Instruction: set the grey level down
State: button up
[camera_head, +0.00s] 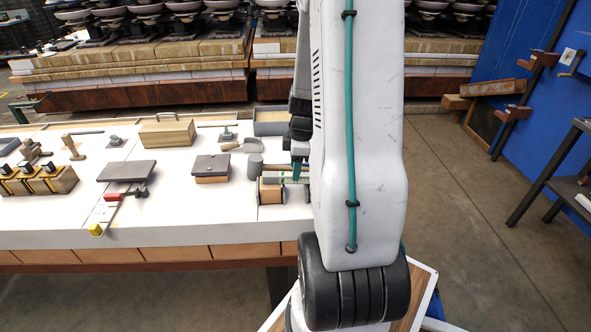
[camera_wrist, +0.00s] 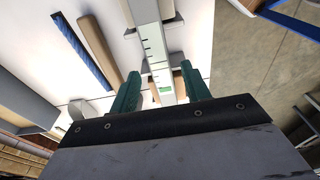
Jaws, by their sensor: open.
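The grey level (camera_wrist: 152,45) is a long pale bar with dark tick marks and a small green vial in the wrist view. It runs between the two green fingers of my gripper (camera_wrist: 161,68). The gripper is open, with a gap showing on each side of the level. Grey pieces show beside and under the bar; I cannot tell whether it rests on them. In the head view my gripper (camera_head: 297,168) is at the right end of the white table, and my arm hides most of it and the level.
A wooden block (camera_head: 270,191) and a mallet (camera_head: 255,166) are close by on the white table (camera_head: 180,222). A trowel (camera_head: 246,146), a grey tray (camera_head: 270,128) and dark plates (camera_head: 128,171) stand farther left or back. Bare table lies between the plates.

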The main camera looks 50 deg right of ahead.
notch_tip(320, 180, up, 11)
jog(key=s, duration=0.1)
jog(key=w+a+r+m, duration=0.1)
jog(key=a+r, duration=0.5)
jog(key=a, duration=0.3)
jog(key=s+a+r+m, duration=0.2)
jog(key=s+a, duration=0.2)
jog(key=a, duration=0.3)
jog(key=s+a+r+m, duration=0.2)
jog(key=s+a, duration=0.2)
jog(key=a, duration=0.3)
jog(key=s+a+r+m+h, duration=0.1)
jog(key=s+a+m, duration=0.2)
jog(key=a, duration=0.4)
jog(key=shift+s+a+r, duration=0.2)
jog(key=shift+s+r, duration=0.2)
jog(key=shift+s, duration=0.45)
